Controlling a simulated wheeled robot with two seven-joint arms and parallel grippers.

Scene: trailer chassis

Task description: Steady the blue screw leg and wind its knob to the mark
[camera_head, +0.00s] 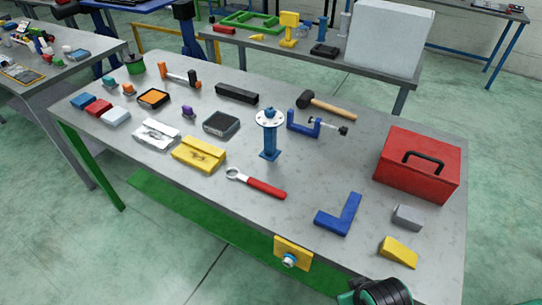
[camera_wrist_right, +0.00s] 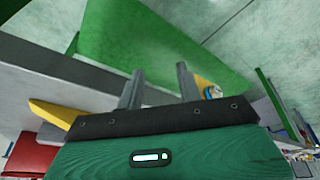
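The blue screw leg (camera_head: 269,141) stands upright near the middle of the grey workbench. A pale round disc with holes (camera_head: 270,118) sits near its top, with a small blue knob (camera_head: 269,111) above it. The mark is too small to make out. My right gripper (camera_wrist_right: 158,80) shows in the right wrist view, its two grey fingers apart with nothing between them. It is near the bench's front edge, away from the leg. In the head view only part of my right arm (camera_head: 378,292) shows at the bottom. My left gripper is not in view.
A blue clamp (camera_head: 304,125) and hammer (camera_head: 325,104) lie right of the leg, a red-handled wrench (camera_head: 265,187) in front. A red toolbox (camera_head: 419,162), blue angle piece (camera_head: 340,214) and yellow wedge (camera_head: 398,252) are at the right. Bare bench surrounds the leg's base.

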